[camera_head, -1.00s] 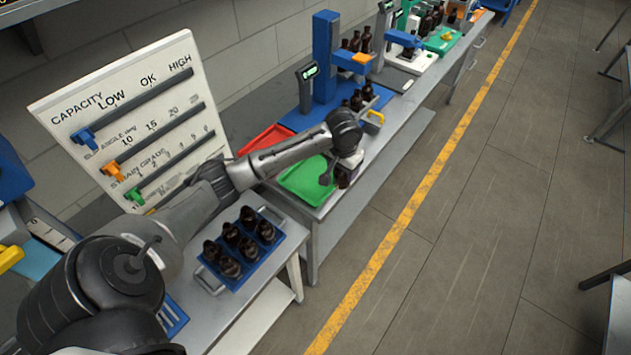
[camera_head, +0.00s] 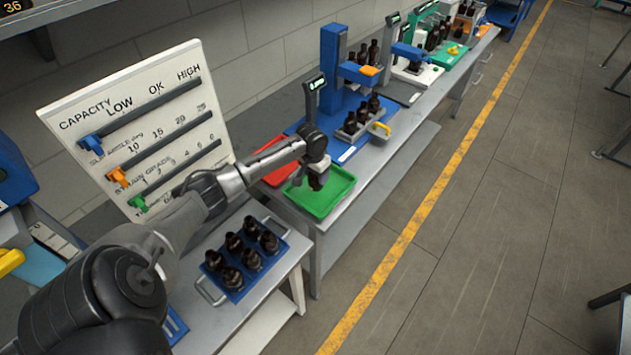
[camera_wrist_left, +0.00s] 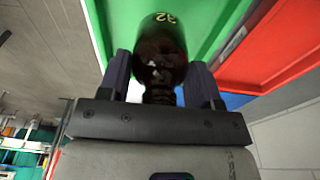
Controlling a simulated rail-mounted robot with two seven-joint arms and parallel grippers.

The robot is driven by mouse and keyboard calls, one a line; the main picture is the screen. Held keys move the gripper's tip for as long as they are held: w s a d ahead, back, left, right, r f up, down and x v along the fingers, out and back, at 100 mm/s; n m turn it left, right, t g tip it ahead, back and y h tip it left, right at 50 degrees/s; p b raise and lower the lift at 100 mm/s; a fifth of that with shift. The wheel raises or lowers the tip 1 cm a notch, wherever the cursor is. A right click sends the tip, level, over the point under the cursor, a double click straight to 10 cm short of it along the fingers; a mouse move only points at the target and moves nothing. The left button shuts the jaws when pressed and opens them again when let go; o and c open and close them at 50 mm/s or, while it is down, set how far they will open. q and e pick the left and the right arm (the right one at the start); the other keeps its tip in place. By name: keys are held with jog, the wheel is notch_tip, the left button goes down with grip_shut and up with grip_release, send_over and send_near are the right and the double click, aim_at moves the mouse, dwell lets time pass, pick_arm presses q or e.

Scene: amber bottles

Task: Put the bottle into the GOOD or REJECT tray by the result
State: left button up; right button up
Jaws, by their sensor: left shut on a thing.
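My left gripper (camera_head: 319,172) is shut on a dark amber bottle (camera_wrist_left: 160,50). In the left wrist view the bottle sits between the two fingers and bears a yellow number that looks like 32. In the head view only a small part of the bottle shows below the gripper, over the green tray (camera_head: 338,196). I cannot tell whether it touches the tray floor. The green tray also shows in the left wrist view (camera_wrist_left: 212,18). The red tray (camera_head: 272,177) lies beside it, partly hidden by my arm. My right gripper is not in view.
A blue rack (camera_head: 236,293) of several amber bottles stands on the near bench. Beyond the trays are a bottle holder (camera_head: 352,134), a blue press-like station (camera_head: 330,75) and a small display (camera_head: 315,84). A capacity board (camera_head: 130,125) stands behind my arm.

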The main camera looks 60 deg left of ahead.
aim_at(315, 181)
pick_arm(q)
jog(key=shift+f, duration=2)
jog(key=shift+f, duration=0.15)
jog(key=o, duration=1)
jog(key=shift+c, duration=0.2)
jog(key=r, duration=0.7)
jog(key=s+r, duration=0.1)
jog(key=r, duration=0.2)
jog(key=shift+d+r+p, duration=0.15)
jog(key=shift+r+p, duration=0.1)
jog(key=shift+p, duration=0.05)
jog(key=shift+s+r, duration=0.15)
jog(key=shift+r, duration=0.75)
